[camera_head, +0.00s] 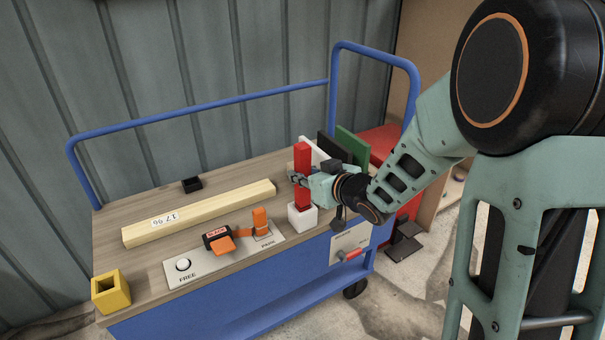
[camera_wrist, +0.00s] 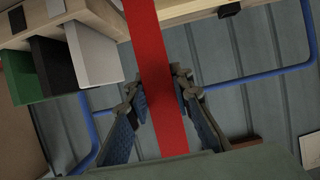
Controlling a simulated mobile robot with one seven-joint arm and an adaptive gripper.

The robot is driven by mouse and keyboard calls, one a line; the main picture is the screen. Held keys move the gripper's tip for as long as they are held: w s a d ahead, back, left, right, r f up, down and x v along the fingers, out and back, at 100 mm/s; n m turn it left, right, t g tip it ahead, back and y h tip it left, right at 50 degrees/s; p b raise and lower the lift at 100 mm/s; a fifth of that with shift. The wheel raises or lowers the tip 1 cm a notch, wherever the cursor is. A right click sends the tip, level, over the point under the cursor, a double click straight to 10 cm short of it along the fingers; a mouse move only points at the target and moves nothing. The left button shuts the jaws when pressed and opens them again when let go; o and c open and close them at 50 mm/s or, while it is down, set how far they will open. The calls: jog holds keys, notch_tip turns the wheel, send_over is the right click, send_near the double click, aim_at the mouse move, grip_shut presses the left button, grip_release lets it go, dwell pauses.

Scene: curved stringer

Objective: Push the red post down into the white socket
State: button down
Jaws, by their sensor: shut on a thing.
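The red post (camera_head: 302,160) stands upright at the white socket (camera_head: 302,217), near the right front of the cart top. Its lower end meets the socket's top; how deep it sits inside I cannot tell. My gripper (camera_head: 299,179) is shut on the post at about mid-height, coming from the right. In the wrist view, the post (camera_wrist: 160,75) runs between the two fingers of my gripper (camera_wrist: 162,92). The socket is not clearly visible in the wrist view.
The cart top (camera_head: 140,210) holds a wooden beam (camera_head: 200,213), a grey panel with orange parts (camera_head: 215,262), a yellow square tube (camera_head: 111,291) and a small black box (camera_head: 192,184). White, black and green plates (camera_head: 350,146) stand behind my gripper. A blue rail (camera_head: 220,109) borders the back.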

jog(key=shift+f, duration=0.25)
jog(key=c, duration=1.6)
grip_release()
jog(key=v, duration=1.2)
